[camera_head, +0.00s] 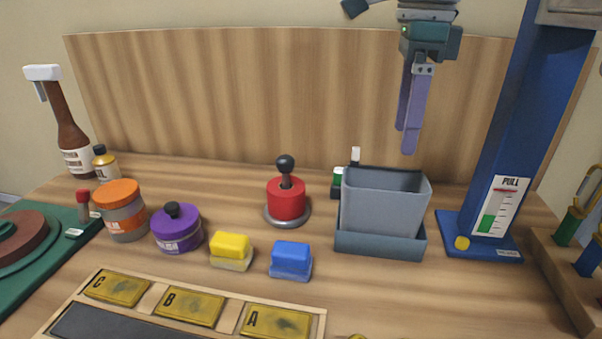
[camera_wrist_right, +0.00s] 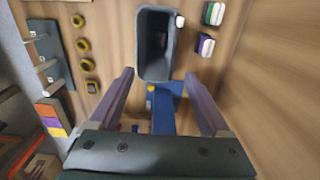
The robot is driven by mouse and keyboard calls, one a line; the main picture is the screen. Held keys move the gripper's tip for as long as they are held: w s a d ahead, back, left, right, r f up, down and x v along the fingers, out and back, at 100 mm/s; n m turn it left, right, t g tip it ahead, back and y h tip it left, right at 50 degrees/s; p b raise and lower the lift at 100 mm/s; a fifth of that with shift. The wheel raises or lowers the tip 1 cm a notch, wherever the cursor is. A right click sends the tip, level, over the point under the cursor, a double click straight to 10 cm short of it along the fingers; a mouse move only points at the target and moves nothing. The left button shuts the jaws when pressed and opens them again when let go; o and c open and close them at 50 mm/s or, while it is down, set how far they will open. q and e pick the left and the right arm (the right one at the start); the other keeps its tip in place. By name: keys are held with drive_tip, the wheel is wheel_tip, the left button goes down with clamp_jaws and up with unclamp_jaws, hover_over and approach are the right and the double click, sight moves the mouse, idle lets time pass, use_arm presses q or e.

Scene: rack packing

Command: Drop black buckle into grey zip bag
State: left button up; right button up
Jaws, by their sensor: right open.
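I cannot make out a black buckle in either view. A grey open-topped container (camera_head: 384,203) stands in a shallow blue-grey tray (camera_head: 380,245) on the bench. It looks like a rigid bin, and I cannot tell whether it is the grey zip bag. My right gripper (camera_head: 406,142) hangs above and slightly behind it, fingers down, open, with nothing visible between them. In the right wrist view, the container (camera_wrist_right: 143,62) shows its dark inside beyond the spread fingers (camera_wrist_right: 158,75). My left gripper is not in view.
A blue press column (camera_head: 522,120) stands right of the container. A red-based joystick (camera_head: 286,200), blue block (camera_head: 291,260), yellow block (camera_head: 231,250), purple jar (camera_head: 177,229) and orange-lidded jar (camera_head: 121,210) stand left. A lettered wooden rack (camera_head: 232,318) is in front.

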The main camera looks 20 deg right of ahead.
wheel_tip(320, 180, up, 10)
drive_tip(key=p, duration=0.8)
drive_tip(key=shift+f, duration=0.15)
